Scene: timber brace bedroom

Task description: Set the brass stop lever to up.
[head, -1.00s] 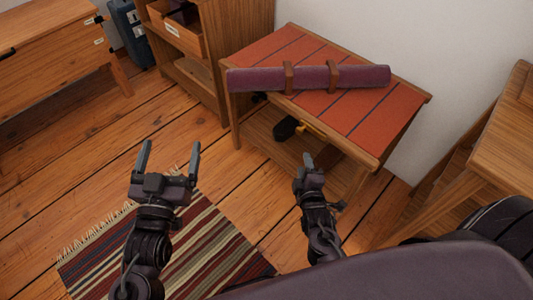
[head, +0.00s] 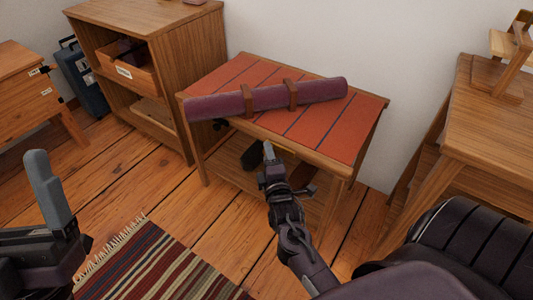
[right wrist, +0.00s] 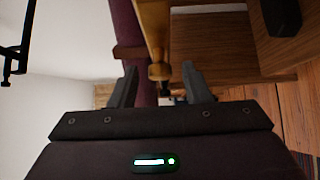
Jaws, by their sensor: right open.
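A brass-coloured piece, seemingly the stop lever (right wrist: 160,72), shows in the right wrist view at the wooden table edge. It lies between the fingers of my right gripper (right wrist: 158,80), which is open with a gap on both sides. In the head view my right gripper (head: 268,155) is at the front edge of the small red-topped table (head: 330,133) and hides the lever there. The lever's setting cannot be read. Only one finger of my left gripper (head: 48,190) is clear at the lower left, well away from the table.
A purple roll (head: 225,102) with wooden straps lies across the tabletop. A dark object (head: 252,156) is on the lower shelf. A cabinet (head: 180,60) stands left, a wooden desk (head: 480,130) and dark chair (head: 465,245) right. A striped rug (head: 165,265) lies on the floor.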

